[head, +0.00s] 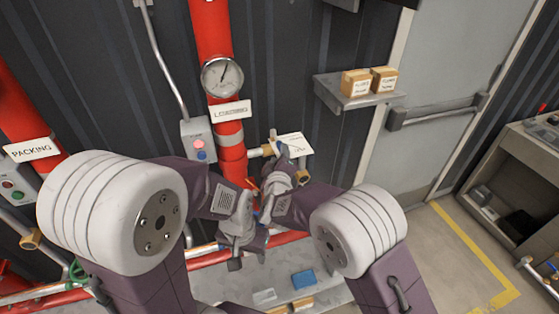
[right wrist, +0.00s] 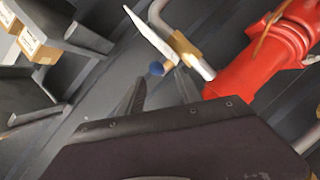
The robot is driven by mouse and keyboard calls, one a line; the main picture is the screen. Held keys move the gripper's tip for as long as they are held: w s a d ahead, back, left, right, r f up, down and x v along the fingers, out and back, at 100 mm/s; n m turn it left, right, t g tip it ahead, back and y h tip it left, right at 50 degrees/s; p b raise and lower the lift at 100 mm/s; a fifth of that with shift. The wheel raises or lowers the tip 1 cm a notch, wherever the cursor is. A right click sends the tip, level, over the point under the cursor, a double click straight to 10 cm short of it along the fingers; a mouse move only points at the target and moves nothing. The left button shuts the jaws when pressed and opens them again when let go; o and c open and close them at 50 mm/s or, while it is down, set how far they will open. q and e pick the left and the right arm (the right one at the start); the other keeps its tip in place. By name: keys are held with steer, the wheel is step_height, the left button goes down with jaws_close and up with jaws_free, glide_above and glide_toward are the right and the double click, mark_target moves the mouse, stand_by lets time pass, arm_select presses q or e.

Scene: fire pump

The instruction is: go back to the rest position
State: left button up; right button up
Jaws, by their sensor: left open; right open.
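My left gripper (head: 248,262) is the lower one, in front of the red pipework, with its jaws open and nothing seen in them. My right gripper (head: 290,155) is open near a brass fitting (head: 262,151) and a white tag (head: 294,143) beside the vertical red pipe (head: 211,35).
A gauge (head: 222,77) and a button box (head: 198,141) are on the left. A shelf (head: 340,101) with two small boxes juts out at right. A low ledge (head: 235,287) bears a blue block (head: 304,279).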

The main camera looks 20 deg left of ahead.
steer(key=shift+s, duration=0.2)
stand_by(0.3)
steer(key=s+d+f+m+g+h+b, duration=0.1)
steer(key=s+d+f+m+g, duration=0.2)
steer(key=d, duration=0.5)
steer(key=s+d+f+m+g+b, duration=0.1)
steer(key=d+f+m+g, duration=0.3)
steer(key=d, duration=0.5)
steer(key=s+d+f+m+g+h, duration=0.1)
steer(key=s+d+f+m+g, duration=0.2)
steer(key=s+d, duration=0.6)
steer(key=s+d+f+m+g+h, duration=0.1)
steer(key=s+d+f+m+g, duration=0.2)
steer(key=s+d, duration=0.6)
steer(key=s+f+m, duration=0.1)
steer(key=s, duration=0.2)
steer(key=shift+s+m+g+h+b, duration=0.4)
steer(key=shift+d, duration=0.1)
